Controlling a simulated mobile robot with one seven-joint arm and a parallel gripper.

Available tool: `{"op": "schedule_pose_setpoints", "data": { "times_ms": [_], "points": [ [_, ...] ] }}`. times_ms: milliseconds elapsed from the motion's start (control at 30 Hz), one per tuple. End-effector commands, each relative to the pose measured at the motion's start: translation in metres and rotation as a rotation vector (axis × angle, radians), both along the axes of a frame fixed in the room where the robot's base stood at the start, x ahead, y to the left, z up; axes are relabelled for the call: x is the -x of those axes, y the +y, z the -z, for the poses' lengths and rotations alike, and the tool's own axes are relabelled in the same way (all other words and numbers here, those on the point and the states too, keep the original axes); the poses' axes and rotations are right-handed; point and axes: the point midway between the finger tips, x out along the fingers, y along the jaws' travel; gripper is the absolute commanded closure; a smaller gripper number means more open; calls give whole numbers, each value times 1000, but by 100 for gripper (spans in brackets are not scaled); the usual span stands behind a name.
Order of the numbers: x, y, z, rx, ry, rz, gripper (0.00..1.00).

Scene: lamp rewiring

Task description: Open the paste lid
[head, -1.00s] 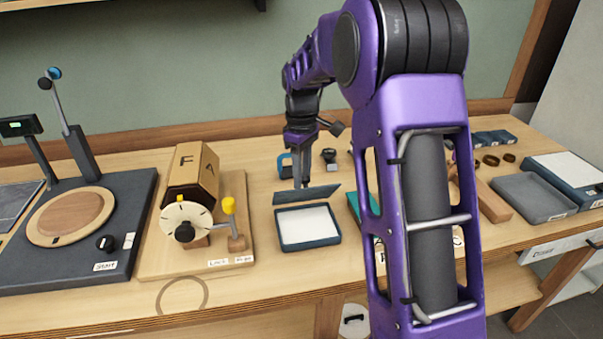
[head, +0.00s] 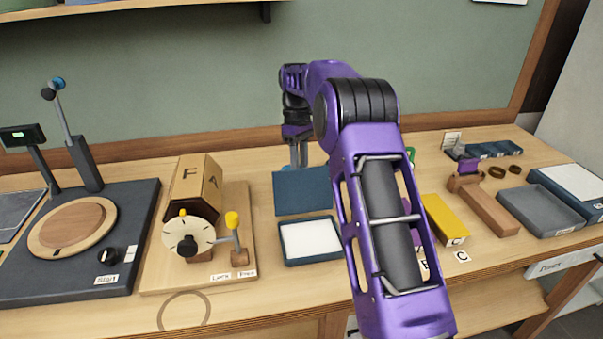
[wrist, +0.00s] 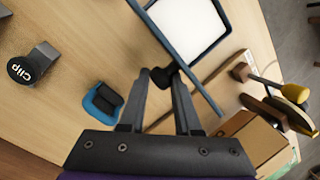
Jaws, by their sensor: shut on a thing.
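The paste box (head: 312,262) is a dark blue tray with a white filling in the middle of the table. Its blue lid (head: 303,191) stands raised at the back edge, its flat inner face towards the head camera and the white filling uncovered. My gripper (head: 298,158) is behind the lid, its fingertips partly hidden by it. In the wrist view the fingers (wrist: 162,76) close on a black knob (wrist: 168,74) on the lid, which shows there nearly edge-on.
To the left are a wooden box marked F and A (head: 193,188), a dial (head: 188,240) and a yellow-tipped lever (head: 235,230). Right of the lid is a yellow block (head: 445,218). A blue clip-like object (wrist: 102,101) and a black piece marked "Clip" (wrist: 33,65) lie near my gripper.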

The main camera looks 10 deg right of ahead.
Motion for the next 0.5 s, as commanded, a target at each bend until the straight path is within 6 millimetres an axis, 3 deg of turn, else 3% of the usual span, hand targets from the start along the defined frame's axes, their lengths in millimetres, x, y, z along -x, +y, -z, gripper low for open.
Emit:
{"op": "schedule_pose_setpoints", "data": {
  "times_ms": [33,500],
  "points": [
    [-3,-9,7,13,4,6,100],
    [-17,-9,12,14,6,8,100]
  ]
}}
